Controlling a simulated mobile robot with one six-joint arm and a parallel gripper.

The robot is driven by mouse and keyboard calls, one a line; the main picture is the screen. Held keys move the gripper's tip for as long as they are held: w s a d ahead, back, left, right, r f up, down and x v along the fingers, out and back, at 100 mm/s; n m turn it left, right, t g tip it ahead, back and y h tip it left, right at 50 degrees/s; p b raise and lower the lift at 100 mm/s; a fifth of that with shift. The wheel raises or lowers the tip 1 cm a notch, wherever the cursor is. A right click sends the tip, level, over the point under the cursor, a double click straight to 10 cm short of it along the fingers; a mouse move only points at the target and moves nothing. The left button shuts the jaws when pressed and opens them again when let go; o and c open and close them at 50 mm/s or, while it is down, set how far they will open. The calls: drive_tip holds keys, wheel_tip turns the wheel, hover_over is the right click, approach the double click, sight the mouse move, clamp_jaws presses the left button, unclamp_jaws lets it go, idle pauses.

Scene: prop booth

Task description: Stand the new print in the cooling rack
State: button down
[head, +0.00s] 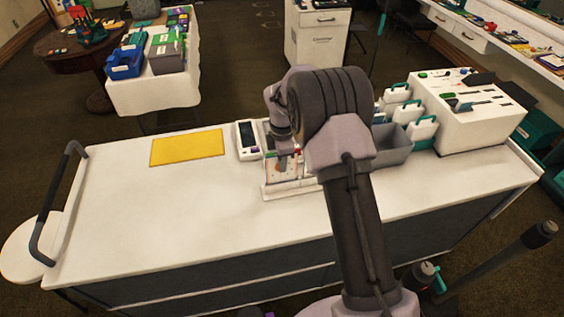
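My gripper (287,152) points down over the middle of the white counter, just in front of a dark screen device. Below and around its fingertips is a white stand (292,189) with a low front ledge, which may be the cooling rack. A small pale card with red marks (283,170), possibly the print, shows upright at the stand, right under the fingers. I cannot tell whether the fingers hold it or whether it rests in the stand. My arm hides the right part of this area.
A yellow mat (187,148) lies left of the white handheld device (248,140). A grey bin (392,146), white jugs (423,131) and a large white machine (467,108) stand on the right. The counter's left half is mostly clear; a dark rail (55,205) edges it.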

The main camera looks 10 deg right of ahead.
drive_tip(key=shift+f+b, duration=0.5)
drive_tip(key=shift+f, duration=0.5)
drive_tip(key=c, duration=1.6)
unclamp_jaws()
drive_tip(key=shift+o, duration=0.2)
wheel_tip(320, 180, up, 17)
drive_tip(key=p, duration=0.4)
drive_tip(key=shift+r, duration=0.2)
